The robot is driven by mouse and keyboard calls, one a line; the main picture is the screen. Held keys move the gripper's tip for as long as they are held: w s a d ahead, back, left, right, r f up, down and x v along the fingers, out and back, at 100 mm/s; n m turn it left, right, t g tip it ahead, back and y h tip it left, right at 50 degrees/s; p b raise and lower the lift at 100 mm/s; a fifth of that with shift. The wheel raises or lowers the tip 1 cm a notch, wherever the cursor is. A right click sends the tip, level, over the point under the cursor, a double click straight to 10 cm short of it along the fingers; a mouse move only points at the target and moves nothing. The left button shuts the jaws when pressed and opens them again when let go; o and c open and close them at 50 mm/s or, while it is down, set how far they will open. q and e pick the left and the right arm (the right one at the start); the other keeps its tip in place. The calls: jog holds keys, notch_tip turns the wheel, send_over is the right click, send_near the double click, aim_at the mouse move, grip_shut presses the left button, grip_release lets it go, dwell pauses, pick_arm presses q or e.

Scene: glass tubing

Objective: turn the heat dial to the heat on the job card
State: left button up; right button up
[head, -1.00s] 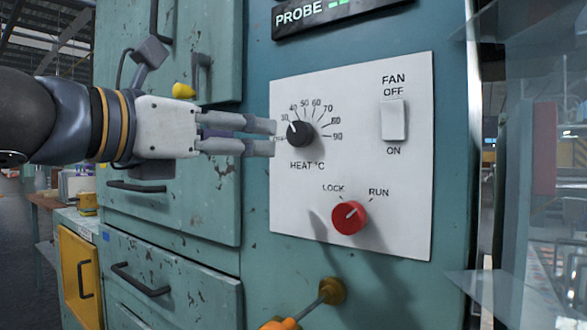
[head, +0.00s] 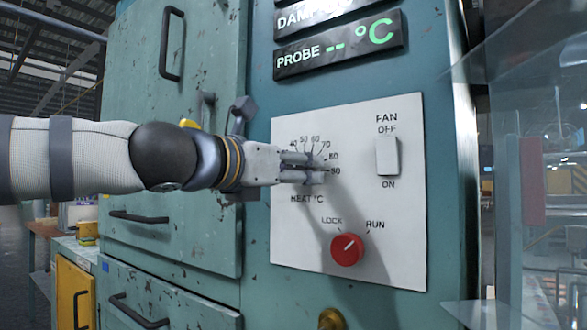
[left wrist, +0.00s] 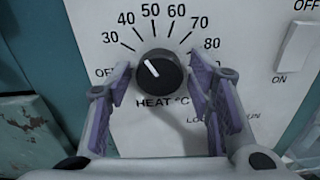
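The black heat dial (left wrist: 158,72) is on the white panel (head: 395,260) of the teal cabinet. In the left wrist view its white pointer aims up-left, roughly toward the 30 mark. The scale (left wrist: 158,14) runs from OFF through 30 to at least 80 there. My left gripper (head: 322,175) is at the dial in the head view, and its fingers hide the dial. In the left wrist view the gripper (left wrist: 162,82) is open, with one finger on each side of the dial and a small gap on both sides. My right gripper and the job card are not in view.
A red LOCK/RUN knob (head: 347,249) is below the dial, its pointer toward RUN. A white FAN switch (head: 387,155) is to the right. The PROBE display (head: 340,50) is above. A brass fitting (head: 331,319) is at the bottom edge. Drawer handles (head: 139,217) stick out at left.

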pick_arm(q)
jog(key=c, duration=0.7)
jog(key=shift+m, duration=0.3)
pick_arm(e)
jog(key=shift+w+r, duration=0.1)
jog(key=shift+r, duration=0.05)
pick_arm(q)
jog(key=m+p, duration=0.2)
jog(key=m, duration=0.2)
jog(key=shift+r, duration=0.2)
jog(key=shift+f+m+p, duration=0.1)
jog(key=shift+m+p, duration=0.75)
jog(key=shift+m, duration=1.65)
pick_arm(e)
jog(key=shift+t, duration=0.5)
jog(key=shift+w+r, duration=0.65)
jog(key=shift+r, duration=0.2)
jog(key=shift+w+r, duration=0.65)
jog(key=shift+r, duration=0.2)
pick_arm(q)
jog(key=shift+f, duration=0.1)
jog(key=o, duration=1.1)
jog(key=shift+o, duration=0.2)
jog(key=shift+a, duration=0.1)
